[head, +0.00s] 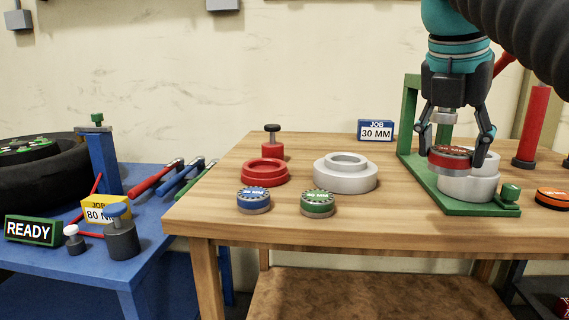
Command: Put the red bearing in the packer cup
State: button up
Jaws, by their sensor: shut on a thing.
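The red bearing (448,160), a short disc with a red top and grey side, is between the fingers of my gripper (456,153). My gripper points down and is shut on it. The bearing is at the upper front left of a white round cup (468,189) standing on the base of a green press frame (421,189). The bearing and gripper hide part of the cup's top. I cannot tell whether the bearing touches the cup.
A blue bearing (254,201), a green bearing (317,204), a red ring (265,173) and a white stepped ring (345,174) stand left on the wooden table (370,225). An orange disc (552,199) lies right of the press. A "JOB 30 MM" sign (376,130) stands behind.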

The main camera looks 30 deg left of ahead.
aim_at(268, 162)
jog(key=u, duration=0.55)
jog(key=i, duration=0.85)
jog(key=u, duration=0.8)
